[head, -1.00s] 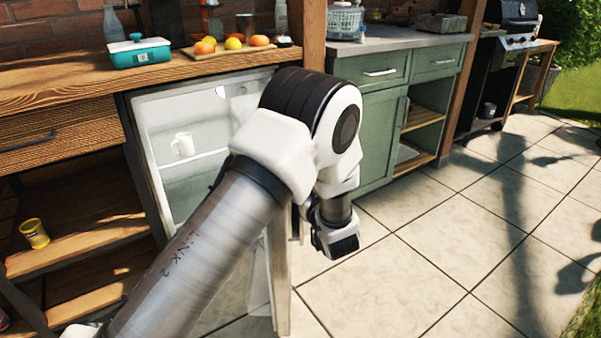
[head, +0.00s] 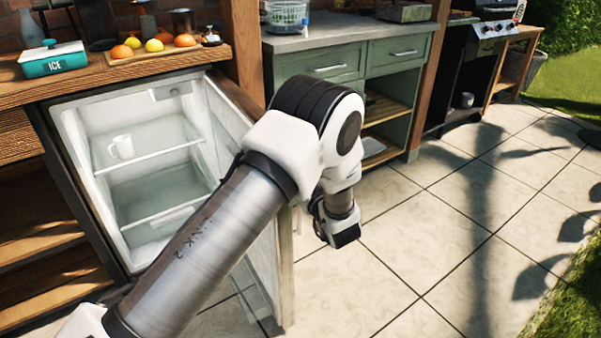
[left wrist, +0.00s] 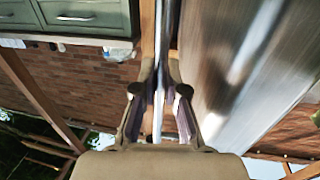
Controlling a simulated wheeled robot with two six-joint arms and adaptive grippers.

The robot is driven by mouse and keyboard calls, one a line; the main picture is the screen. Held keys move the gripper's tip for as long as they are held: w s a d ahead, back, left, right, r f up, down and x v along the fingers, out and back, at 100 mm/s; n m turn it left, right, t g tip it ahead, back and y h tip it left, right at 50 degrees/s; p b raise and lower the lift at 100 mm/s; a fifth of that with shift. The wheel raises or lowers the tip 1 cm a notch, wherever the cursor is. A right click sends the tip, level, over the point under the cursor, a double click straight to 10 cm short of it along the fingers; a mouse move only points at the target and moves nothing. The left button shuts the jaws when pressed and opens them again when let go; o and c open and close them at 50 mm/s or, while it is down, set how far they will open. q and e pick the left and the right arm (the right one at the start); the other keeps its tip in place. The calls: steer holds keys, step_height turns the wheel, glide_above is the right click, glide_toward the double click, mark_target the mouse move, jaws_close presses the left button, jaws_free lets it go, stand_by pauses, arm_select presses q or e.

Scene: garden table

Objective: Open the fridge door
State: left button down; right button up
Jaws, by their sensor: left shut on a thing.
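The fridge (head: 98,175) stands under the wooden counter, its pale interior showing. Its door (head: 285,268) stands well open, swung out to the right, with its inner side partly visible behind my left arm. In the left wrist view, my left gripper (left wrist: 160,92) is shut on the door handle (left wrist: 158,122), a thin metal bar running between the fingers. The door's shiny outer face (left wrist: 245,75) fills the right of that view. In the head view, my left arm crosses the door and its fingertips are hidden. My right gripper is not in view.
A white mug (head: 121,147) stands on a fridge shelf. A green cabinet (head: 340,75) stands right of the fridge. The tiled floor (head: 440,235) is clear.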

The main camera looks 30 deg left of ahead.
arm_select(q)
steer(key=c, duration=1.5)
jaws_free()
steer(key=shift+a, duration=0.15)
steer(key=shift+s, duration=0.1)
steer(key=v, duration=0.7)
steer(key=shift+d, duration=0.25)
steer(key=shift+s, duration=0.1)
